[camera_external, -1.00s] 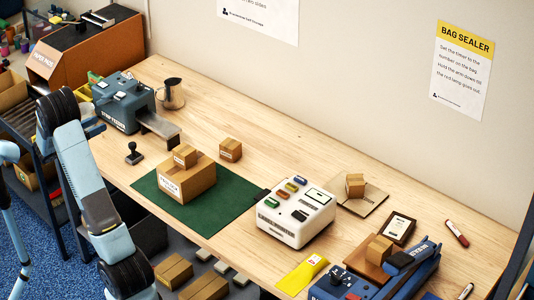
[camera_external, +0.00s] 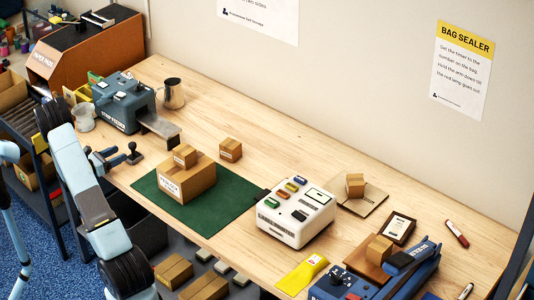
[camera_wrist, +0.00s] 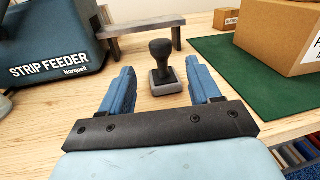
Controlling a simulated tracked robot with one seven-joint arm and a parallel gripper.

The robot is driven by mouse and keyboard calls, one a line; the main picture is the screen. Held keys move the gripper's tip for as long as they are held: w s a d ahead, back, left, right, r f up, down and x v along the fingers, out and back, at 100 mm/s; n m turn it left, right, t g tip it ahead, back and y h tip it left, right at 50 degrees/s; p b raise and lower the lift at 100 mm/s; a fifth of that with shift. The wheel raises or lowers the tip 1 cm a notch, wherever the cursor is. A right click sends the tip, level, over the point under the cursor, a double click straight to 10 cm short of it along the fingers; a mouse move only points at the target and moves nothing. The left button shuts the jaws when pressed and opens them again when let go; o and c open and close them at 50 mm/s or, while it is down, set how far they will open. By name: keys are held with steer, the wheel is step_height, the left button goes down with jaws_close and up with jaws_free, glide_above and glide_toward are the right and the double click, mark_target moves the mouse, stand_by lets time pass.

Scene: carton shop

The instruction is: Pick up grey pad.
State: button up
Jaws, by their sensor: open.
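A small stamp-like piece (camera_wrist: 162,66) with a dark round knob stands upright on the wood tabletop. Its base is a small grey block (camera_wrist: 168,86), the only grey pad-like thing I see near my gripper. In the external view the dark stamp (camera_external: 134,153) stands left of the green mat. My gripper (camera_wrist: 160,74) is open, its two blue fingers pointing towards the stamp from either side. The fingers look short of it, with nothing held. In the external view my gripper (camera_external: 117,158) is just left of the stamp, partly behind my arm.
The strip feeder (camera_wrist: 50,45) stands close on the left, with its grey ledge (camera_wrist: 140,27) behind the stamp. The green mat (camera_wrist: 225,55) and a large carton (camera_wrist: 280,38) are at the right.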

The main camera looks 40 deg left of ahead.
mark_target(133, 146)
steer(key=shift+w+d+r, duration=0.1)
steer(key=shift+w+d, duration=0.15)
steer(key=shift+w, duration=1)
steer(key=shift+w+d+r, duration=0.1)
steer(key=shift+w+d, duration=0.1)
steer(key=shift+w, duration=1.05)
steer(key=shift+w+d+r, duration=0.1)
steer(key=shift+w+d, duration=0.15)
steer(key=shift+w, duration=1)
steer(key=c, duration=1.1)
